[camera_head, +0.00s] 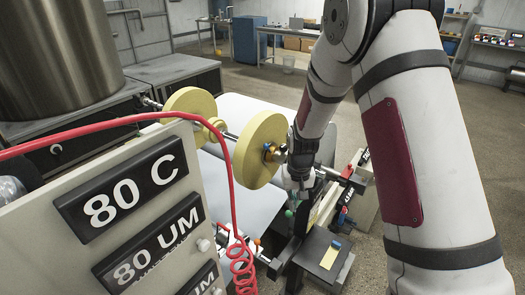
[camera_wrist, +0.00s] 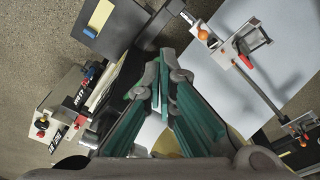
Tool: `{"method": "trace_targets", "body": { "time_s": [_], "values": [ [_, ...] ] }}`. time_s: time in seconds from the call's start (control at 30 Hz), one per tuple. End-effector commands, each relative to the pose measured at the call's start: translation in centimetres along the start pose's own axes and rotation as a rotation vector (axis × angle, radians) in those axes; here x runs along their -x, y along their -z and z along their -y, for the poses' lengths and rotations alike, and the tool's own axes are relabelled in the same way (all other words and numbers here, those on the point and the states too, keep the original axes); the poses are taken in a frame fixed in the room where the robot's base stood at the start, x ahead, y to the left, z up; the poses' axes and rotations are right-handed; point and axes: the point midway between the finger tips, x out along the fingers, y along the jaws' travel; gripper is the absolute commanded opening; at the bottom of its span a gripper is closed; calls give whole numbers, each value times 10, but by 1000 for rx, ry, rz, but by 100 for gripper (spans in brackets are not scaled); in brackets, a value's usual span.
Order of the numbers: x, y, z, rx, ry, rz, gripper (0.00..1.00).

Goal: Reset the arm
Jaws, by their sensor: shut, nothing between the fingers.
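My arm comes down from the upper right in the head view. My gripper (camera_head: 299,190) hangs beside the coating machine, just right of the front yellow disc (camera_head: 258,150). In the wrist view the green-padded fingers of my gripper (camera_wrist: 162,68) are closed together at the tips with nothing between them. The paper sheet (camera_head: 262,205) lies on the machine behind the control panel, and it shows as a pale surface in the wrist view (camera_wrist: 285,40).
A control panel (camera_head: 45,205) marked 80 C and 80 UM stands at the front left, with a red coiled hose (camera_head: 232,175). A small dark platform (camera_head: 345,262) with a yellow pad lies below my gripper. A metal drum (camera_head: 65,50) stands upper left. Open floor lies behind.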

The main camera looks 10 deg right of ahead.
Motion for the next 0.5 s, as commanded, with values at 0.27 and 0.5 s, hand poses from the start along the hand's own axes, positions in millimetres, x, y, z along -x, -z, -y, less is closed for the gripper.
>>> {"method": "trace_targets", "body": {
  "time_s": [0.27,0.5],
  "values": [
    [52,0,0,5,13,-42,0],
    [150,-24,-2,22,34,-118,0]
  ]
}}
